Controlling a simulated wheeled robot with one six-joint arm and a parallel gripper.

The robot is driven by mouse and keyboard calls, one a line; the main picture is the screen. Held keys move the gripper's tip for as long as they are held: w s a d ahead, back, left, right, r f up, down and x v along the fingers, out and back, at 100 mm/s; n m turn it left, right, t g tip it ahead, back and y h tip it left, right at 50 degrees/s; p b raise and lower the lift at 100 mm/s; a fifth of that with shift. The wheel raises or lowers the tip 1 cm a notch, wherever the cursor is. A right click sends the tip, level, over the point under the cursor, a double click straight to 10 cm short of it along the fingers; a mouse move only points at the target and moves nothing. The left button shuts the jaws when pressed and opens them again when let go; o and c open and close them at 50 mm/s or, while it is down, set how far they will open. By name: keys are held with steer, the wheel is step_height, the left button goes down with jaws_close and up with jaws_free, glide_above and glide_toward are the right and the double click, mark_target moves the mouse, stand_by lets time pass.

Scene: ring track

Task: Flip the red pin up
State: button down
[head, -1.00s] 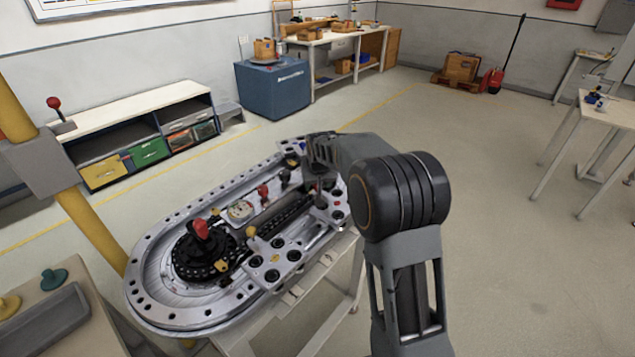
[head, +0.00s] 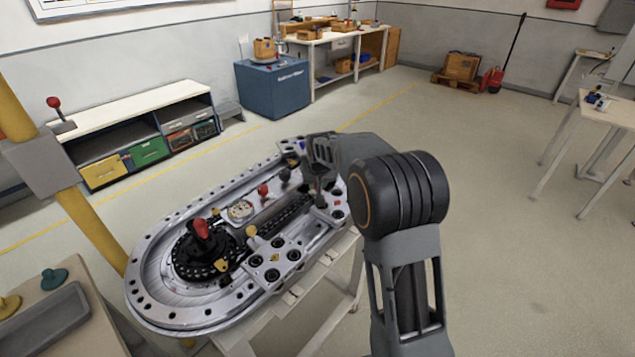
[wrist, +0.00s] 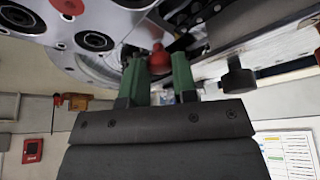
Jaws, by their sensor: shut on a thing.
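The red pin (wrist: 158,60) shows its rounded red head between the green fingers of my gripper (wrist: 158,72) in the wrist view. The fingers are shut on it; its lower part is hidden. In the head view my gripper (head: 319,184) is over the far right part of the oval metal track (head: 160,312), and the red pin cannot be made out there.
A dark knob (wrist: 238,76) stands close beside my gripper; it also shows in the head view (head: 285,174). A red knob (head: 263,190), a yellow knob (head: 251,231) and a larger red-topped lever (head: 201,230) stand farther left on the track.

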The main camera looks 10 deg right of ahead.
steer(key=shift+r+p, duration=0.5)
steer(key=shift+r, duration=0.55)
steer(key=shift+f, duration=0.1)
steer(key=c, duration=0.9)
jaws_free()
steer(key=b+v, duration=0.1)
steer(key=v, duration=1.2)
steer(key=shift+r, duration=0.4)
steer(key=shift+g, duration=0.5)
steer(key=s+f, duration=0.3)
steer(key=s, duration=0.5)
steer(key=s+f, duration=0.3)
steer(key=s, duration=0.6)
steer(key=s+f, duration=0.3)
steer(key=s, duration=0.5)
steer(key=shift+s+d+f, duration=0.1)
steer(key=shift+s+f, duration=0.2)
steer(key=shift+f, duration=0.05)
